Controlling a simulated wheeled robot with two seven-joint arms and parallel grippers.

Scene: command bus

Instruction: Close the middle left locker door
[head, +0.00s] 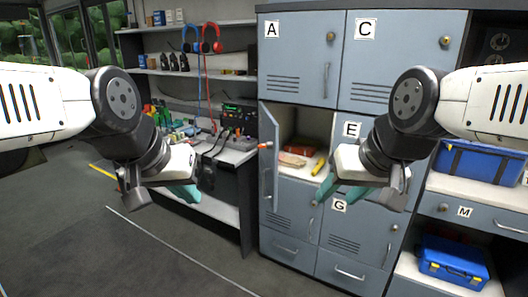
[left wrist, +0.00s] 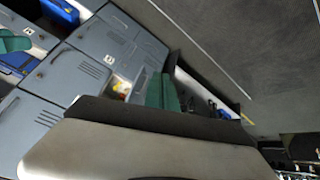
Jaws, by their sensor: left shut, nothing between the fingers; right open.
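The middle left locker door (head: 268,158) is grey and stands open, swung out on its left side, so I see it nearly edge-on. Its compartment (head: 312,130) shows a brown packet and a yellow item inside; the opening also shows in the left wrist view (left wrist: 121,86). My left gripper (head: 183,194) is shut and empty, with teal fingertips, left of the open door and apart from it in the picture. Its teal fingers also show in the left wrist view (left wrist: 162,93). My right gripper (head: 332,190) is open and empty, in front of the lower lockers, hiding part of locker E.
Lockers A (head: 297,55) and C (head: 396,60) above and G (head: 357,225) below are shut. A workbench (head: 235,157) with tools stands to the left. Blue cases (head: 452,258) sit on shelves at the right. The floor at front left is clear.

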